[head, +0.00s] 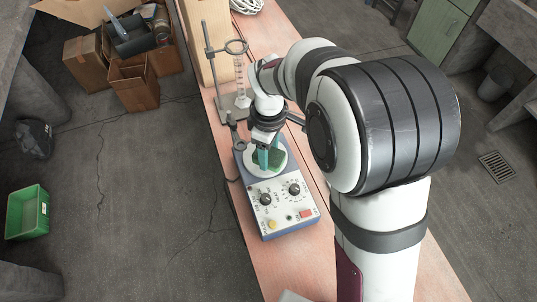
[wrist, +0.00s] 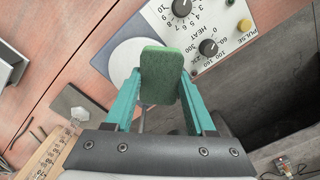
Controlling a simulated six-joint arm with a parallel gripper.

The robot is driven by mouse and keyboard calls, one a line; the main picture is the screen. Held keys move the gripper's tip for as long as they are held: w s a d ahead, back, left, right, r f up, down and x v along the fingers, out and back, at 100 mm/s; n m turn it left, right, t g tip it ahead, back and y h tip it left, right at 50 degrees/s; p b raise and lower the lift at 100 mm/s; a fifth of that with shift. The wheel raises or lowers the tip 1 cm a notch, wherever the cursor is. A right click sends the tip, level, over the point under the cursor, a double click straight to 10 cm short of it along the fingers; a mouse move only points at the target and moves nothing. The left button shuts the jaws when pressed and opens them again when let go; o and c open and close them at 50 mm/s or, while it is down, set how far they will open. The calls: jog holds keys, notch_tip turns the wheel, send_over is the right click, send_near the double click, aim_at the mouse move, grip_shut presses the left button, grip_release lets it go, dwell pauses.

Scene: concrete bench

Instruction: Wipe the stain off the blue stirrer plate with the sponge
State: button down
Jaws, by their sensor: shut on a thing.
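My gripper (head: 268,156) is over the round top of the stirrer, its teal fingers shut on a green sponge (wrist: 160,76). In the head view the sponge (head: 279,160) is partly hidden by the fingers. The stirrer body (head: 283,209) has a white front panel with knobs and buttons. No stain is clearly visible; the sponge and gripper hide part of the plate.
A lab stand (head: 213,62) with a ring and a glass cylinder (head: 240,78) stand behind the stirrer. The floor left of the bench holds a green crate (head: 27,213) and cartons (head: 134,84).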

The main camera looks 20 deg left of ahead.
jog(key=shift+r, duration=2.1)
